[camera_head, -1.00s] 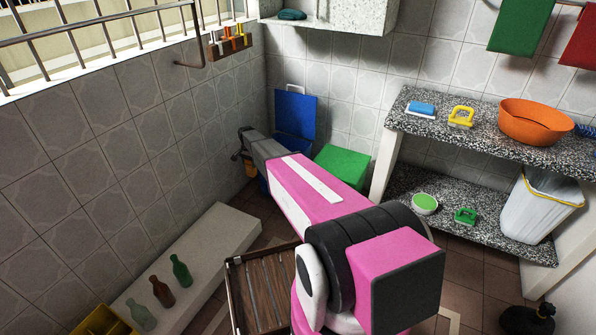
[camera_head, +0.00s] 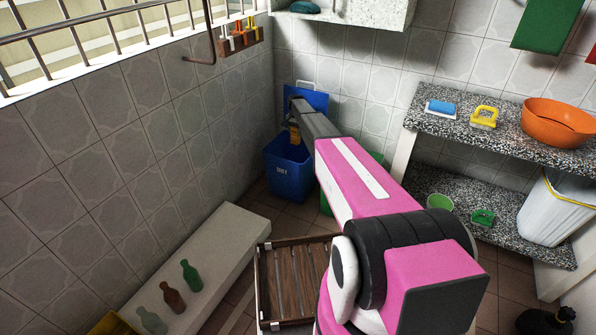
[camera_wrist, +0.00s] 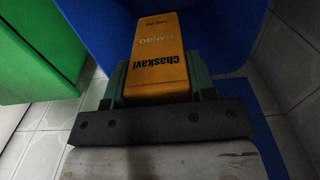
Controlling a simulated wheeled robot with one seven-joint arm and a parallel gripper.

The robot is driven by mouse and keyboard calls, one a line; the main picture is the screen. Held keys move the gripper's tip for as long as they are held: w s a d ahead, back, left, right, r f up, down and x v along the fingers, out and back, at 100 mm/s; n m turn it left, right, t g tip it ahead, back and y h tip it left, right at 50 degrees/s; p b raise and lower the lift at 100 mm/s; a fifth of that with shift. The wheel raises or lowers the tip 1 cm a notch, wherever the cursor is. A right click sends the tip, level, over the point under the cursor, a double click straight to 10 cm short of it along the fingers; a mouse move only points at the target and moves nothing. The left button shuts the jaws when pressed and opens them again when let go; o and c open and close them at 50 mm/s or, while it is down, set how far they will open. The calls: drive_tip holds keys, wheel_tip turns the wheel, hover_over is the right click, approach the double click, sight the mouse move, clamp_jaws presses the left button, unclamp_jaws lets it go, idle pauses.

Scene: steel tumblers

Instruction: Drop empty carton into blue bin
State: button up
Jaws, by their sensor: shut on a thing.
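The carton is orange with dark lettering, "Chaskavi" and "MANGO", and fills the middle of the wrist view (camera_wrist: 160,62). My gripper (camera_wrist: 158,85) is shut on it, with a green-grey finger on each side. In the head view the carton (camera_head: 294,134) shows small below the end of my gripper (camera_head: 296,122), over the opening of the blue bin (camera_head: 289,178). The bin stands in the corner with its lid (camera_head: 318,97) raised. The bin (camera_wrist: 225,25) also shows blue around the carton in the wrist view. My arm hides part of the bin's surroundings.
A green bin (camera_wrist: 35,50) stands beside the blue bin, mostly hidden by my arm in the head view. A stone shelf (camera_head: 480,165) is at right, holding an orange basin (camera_head: 556,122). A low white ledge with bottles (camera_head: 192,275) and a slatted wooden crate (camera_head: 290,280) are nearer.

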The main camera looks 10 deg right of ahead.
sight(296, 138)
drive_tip(key=shift+f, duration=2.9)
drive_tip(key=o, duration=1)
drive_tip(key=shift+r, duration=0.1)
wheel_tip(296, 138, up, 11)
drive_tip(key=shift+f, duration=0.2)
drive_tip(key=shift+s, duration=0.1)
